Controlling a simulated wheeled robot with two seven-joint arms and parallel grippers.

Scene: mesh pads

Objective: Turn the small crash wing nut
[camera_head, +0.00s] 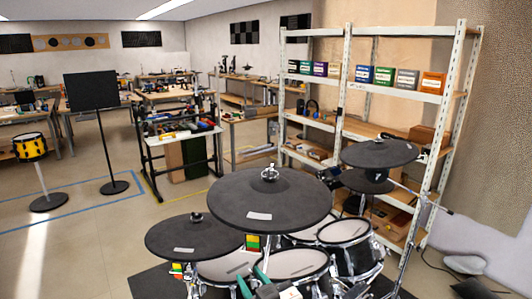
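Three dark cymbal pads stand on the drum kit: a large one in the middle (230,205), a smaller one at left (165,241) and another at right (360,153). Each has a small fitting on top: a shiny one on the middle pad (269,173), a dark one on the left pad (197,217), and a small one on the right pad (379,141). I cannot tell which pad is the small crash. My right gripper (251,275) is at the bottom edge, below the middle pad, its teal fingers apart and seemingly empty. My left gripper is not in view.
Pale mesh drum pads (297,263) sit below the cymbals. A small coloured block (253,242) shows under the middle pad's front edge. A metal shelf (453,110) stands behind at right. A black music stand (92,91) and yellow drum (30,147) stand at left, with open floor between.

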